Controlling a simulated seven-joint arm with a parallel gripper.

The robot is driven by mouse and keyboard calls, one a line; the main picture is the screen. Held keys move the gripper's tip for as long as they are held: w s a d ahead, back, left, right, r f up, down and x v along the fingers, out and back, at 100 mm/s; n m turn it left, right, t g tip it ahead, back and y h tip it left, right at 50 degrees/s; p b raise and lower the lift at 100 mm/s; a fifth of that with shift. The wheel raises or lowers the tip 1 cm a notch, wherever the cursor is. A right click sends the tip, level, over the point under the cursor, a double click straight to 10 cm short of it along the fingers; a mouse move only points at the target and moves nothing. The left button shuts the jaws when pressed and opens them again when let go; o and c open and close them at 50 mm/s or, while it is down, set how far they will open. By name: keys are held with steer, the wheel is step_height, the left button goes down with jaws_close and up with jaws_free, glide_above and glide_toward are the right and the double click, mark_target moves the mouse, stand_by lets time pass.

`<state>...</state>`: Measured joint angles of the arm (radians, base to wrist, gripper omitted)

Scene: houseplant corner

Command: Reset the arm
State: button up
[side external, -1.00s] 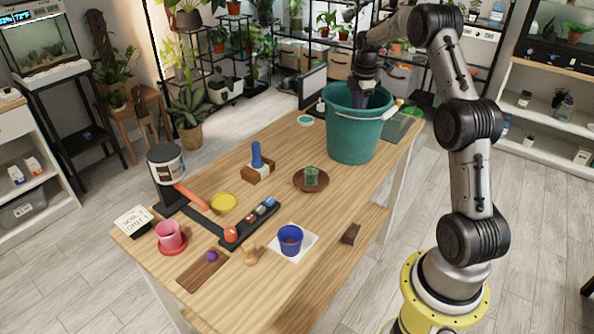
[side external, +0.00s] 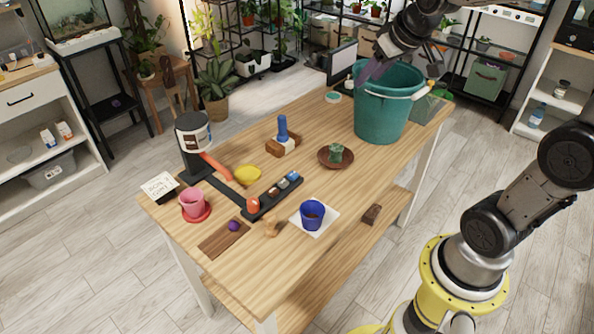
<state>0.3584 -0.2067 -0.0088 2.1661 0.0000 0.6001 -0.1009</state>
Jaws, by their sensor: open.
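My gripper (side external: 402,66) is at the top of the side external view, at the teal bucket's opening as seen from here. Its fingers are spread apart and I see nothing between them. One finger overlaps the left part of the bucket's rim; I cannot tell whether it touches. The teal bucket (side external: 382,118) stands upright at the far right end of the wooden table (side external: 260,262). Its inside is mostly hidden.
Shelves stand behind.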

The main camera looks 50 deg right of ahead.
steer(key=s+a+f+n+y, duration=0.1)
steer(key=s+a, duration=0.5)
steer(key=s, duration=0.2)
steer(key=s+a+f+n+y, duration=0.1)
steer(key=s+a+f+n, duration=0.1)
steer(key=s+a, duration=0.4)
steer(key=s, duration=0.3)
steer(key=shift+a+g, duration=0.2)
steer(key=shift+g, duration=0.2)
